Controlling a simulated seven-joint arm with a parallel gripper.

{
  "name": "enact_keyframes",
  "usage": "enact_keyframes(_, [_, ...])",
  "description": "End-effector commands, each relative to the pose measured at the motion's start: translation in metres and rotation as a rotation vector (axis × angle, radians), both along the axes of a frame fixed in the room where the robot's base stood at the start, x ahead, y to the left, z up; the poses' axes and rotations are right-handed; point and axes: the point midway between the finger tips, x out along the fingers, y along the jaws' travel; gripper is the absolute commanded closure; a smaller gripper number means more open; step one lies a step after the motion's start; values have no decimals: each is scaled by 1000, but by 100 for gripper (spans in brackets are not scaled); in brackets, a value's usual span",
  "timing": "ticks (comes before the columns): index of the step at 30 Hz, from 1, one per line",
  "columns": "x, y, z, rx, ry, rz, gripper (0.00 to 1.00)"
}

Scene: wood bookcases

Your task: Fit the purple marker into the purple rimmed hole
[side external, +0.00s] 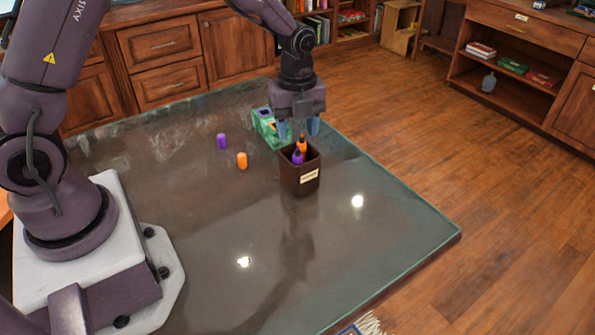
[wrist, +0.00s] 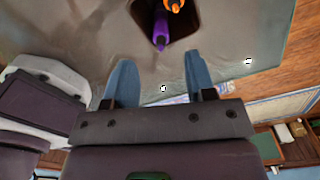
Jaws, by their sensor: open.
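The purple marker (side external: 297,157) stands in a dark brown cup (side external: 300,181) beside an orange marker (side external: 302,144). In the wrist view the purple marker (wrist: 161,28) and orange marker (wrist: 175,5) show inside the cup (wrist: 187,28), at the top of the picture. My gripper (side external: 298,128) has blue fingers, is open, and points down above and just behind the cup. In the wrist view my gripper (wrist: 161,75) has nothing between its fingers. A green block (side external: 264,124) with a dark, purple-edged opening on top stands behind the cup, partly hidden by my gripper.
The table's front and right parts are clear. Wooden cabinets (side external: 165,60) stand behind the table.

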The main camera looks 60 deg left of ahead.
Motion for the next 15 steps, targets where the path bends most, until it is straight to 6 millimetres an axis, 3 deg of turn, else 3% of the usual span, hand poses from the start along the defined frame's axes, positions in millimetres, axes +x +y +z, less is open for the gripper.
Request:
enact_keyframes(10, [-1, -4, -43, 0, 2, 0, 50])
enact_keyframes(15, [0, -4, -54, 0, -1, 2, 50])
